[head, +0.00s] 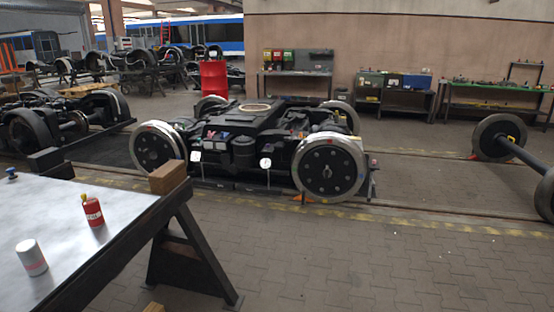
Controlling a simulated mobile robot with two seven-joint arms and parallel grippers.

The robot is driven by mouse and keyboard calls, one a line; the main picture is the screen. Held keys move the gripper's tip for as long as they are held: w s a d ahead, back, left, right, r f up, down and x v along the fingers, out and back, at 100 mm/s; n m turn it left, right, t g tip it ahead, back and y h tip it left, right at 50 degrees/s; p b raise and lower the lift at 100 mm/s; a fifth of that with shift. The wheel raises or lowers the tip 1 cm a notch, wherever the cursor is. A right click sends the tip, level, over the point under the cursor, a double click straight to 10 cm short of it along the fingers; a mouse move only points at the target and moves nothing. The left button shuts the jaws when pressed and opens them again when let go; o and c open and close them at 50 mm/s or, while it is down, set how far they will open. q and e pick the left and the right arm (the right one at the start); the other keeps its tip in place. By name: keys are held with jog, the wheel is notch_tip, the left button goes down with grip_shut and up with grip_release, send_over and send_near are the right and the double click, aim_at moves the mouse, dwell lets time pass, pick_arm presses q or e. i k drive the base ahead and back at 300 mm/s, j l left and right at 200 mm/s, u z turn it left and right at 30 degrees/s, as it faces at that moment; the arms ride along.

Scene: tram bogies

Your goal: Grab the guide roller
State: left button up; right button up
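I cannot make out a guide roller for certain in the head view. A tram bogie (245,139) with large steel-rimmed wheels stands on the floor rails in the middle. A metal-topped table (130,203) stands at the lower left. Neither of my grippers is in view.
A wooden block (167,177) sits at the table's far right corner. A wheelset (517,156) lies at the right, and another bogie (62,121) stands at the left. Workbenches (393,95) line the back wall. The paved floor (400,255) in the right foreground is clear.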

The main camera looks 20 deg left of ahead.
aim_at(29, 252)
jog(key=i+u, duration=0.3)
jog(key=u, duration=0.15)
jog(key=i+l+u, duration=0.1)
jog(key=i+u, duration=0.35)
jog(key=i+l+u, duration=0.2)
jog(key=u, duration=0.3)
